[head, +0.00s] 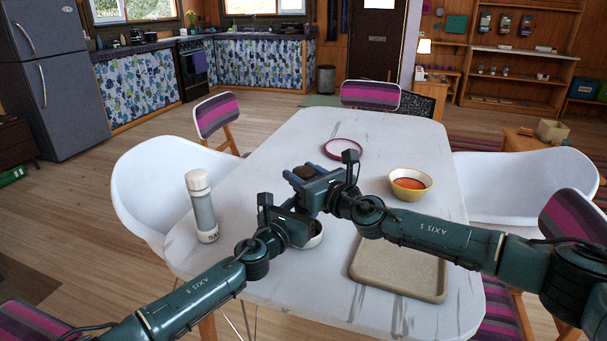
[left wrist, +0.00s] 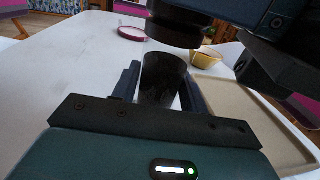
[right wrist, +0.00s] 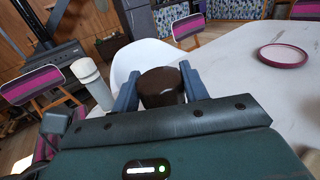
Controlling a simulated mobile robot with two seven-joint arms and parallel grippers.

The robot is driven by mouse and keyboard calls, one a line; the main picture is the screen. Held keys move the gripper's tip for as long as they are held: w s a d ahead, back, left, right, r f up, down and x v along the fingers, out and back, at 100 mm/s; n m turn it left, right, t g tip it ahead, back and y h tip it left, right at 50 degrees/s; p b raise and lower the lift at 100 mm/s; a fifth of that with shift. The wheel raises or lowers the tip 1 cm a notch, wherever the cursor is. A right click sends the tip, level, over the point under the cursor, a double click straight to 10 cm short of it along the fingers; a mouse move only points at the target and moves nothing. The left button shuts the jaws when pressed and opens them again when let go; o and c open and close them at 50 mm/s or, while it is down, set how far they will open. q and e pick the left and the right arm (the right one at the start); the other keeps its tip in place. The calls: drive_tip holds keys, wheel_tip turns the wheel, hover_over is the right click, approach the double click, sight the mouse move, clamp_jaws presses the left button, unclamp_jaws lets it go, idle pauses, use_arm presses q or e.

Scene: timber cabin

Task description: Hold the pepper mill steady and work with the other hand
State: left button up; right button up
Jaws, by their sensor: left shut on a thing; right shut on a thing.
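The pepper mill is dark brown. In the left wrist view my left gripper (left wrist: 162,82) is shut around the mill's dark body (left wrist: 163,75), below the top. In the right wrist view my right gripper (right wrist: 160,85) is shut around the mill's brown top (right wrist: 160,80). In the head view my right gripper (head: 305,180) sits just above and beyond my left gripper (head: 288,213). The mill looks upright over the white table (head: 290,135).
A tall white-and-grey salt shaker (head: 203,210) stands at the table's left. A yellow bowl with orange contents (head: 410,185), a red-rimmed plate (head: 343,149) and a beige tray (head: 400,268) lie around my arms. A white bowl (head: 315,237) is partly hidden behind my left gripper.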

use_arm(q)
drive_tip(key=shift+f, duration=0.1)
use_arm(e)
drive_tip(key=shift+a+r+m+t+h, duration=0.15)
drive_tip(key=shift+r+m+t+h, duration=0.05)
drive_tip(key=shift+m+t+h, duration=0.25)
drive_tip(key=shift+f+m+t+h, duration=0.1)
drive_tip(key=shift+m+t+h, duration=0.65)
drive_tip(key=shift+h, duration=0.65)
drive_tip(key=shift+f+m+t+h, duration=0.1)
drive_tip(key=shift+m+t+h, duration=0.3)
drive_tip(key=shift+m+h, duration=0.8)
drive_tip(key=o, duration=1)
drive_tip(key=shift+d, duration=0.2)
drive_tip(key=v, duration=1.2)
drive_tip(key=shift+r, duration=0.1)
